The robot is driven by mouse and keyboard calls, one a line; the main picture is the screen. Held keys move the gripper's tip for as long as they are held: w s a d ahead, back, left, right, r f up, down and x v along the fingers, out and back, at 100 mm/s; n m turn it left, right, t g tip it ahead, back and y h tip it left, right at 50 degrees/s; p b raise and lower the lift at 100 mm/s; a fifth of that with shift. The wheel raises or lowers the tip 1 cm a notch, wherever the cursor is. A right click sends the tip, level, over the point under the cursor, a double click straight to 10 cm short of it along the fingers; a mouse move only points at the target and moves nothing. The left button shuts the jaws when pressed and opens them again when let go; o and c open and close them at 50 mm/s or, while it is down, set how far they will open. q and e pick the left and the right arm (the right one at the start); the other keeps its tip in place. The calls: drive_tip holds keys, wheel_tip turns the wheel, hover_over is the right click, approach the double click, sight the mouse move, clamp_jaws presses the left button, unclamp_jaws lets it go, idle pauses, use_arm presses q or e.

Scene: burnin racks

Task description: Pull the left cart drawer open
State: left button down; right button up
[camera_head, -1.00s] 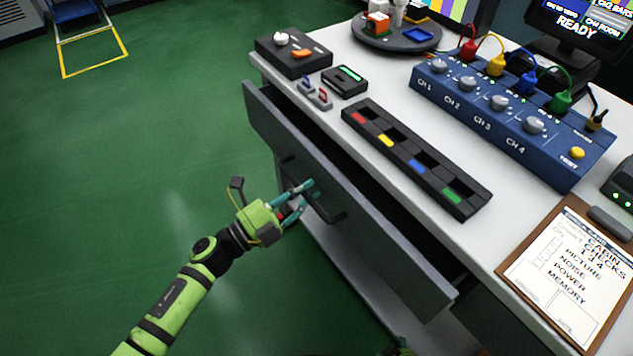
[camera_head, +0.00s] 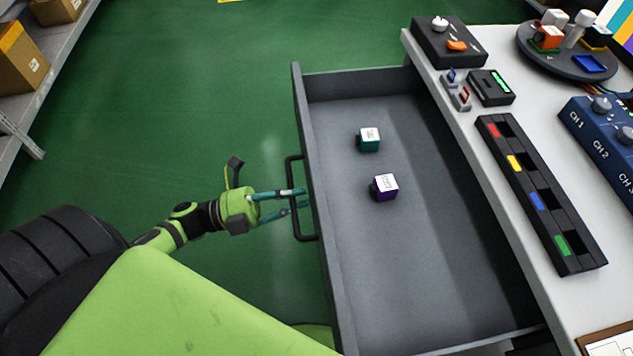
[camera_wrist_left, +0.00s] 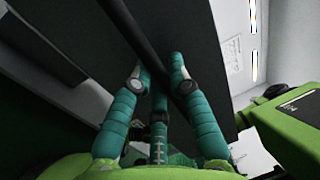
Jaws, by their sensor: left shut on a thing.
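The grey cart drawer (camera_head: 400,250) stands wide open in the head view, pulled out to the left from under the white worktop. Its black bar handle (camera_head: 296,222) is on the outer face of the drawer front. My left gripper (camera_head: 300,199) has its teal fingers around the handle and is shut on it. In the left wrist view the fingers close about the dark handle bar (camera_wrist_left: 138,35). Inside the drawer lie a green cube (camera_head: 369,140) and a purple cube (camera_head: 384,187), each with a white labelled face. My right gripper is not in view.
The worktop (camera_head: 450,110) carries a black slotted strip (camera_head: 540,195), a knob box (camera_head: 449,42), a round tray (camera_head: 567,60) and a blue channel box (camera_head: 603,125). A shelf with cardboard boxes (camera_head: 18,60) stands at the far left. Green floor is clear between.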

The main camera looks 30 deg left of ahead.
use_arm(q)
drive_tip(key=shift+s+a, duration=0.3)
drive_tip(key=shift+a, duration=0.25)
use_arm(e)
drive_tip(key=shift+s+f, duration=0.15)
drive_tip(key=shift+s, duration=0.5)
use_arm(q)
drive_tip(key=c, duration=1.2)
unclamp_jaws()
drive_tip(key=shift+o, duration=0.2)
drive_tip(key=v, duration=1.2)
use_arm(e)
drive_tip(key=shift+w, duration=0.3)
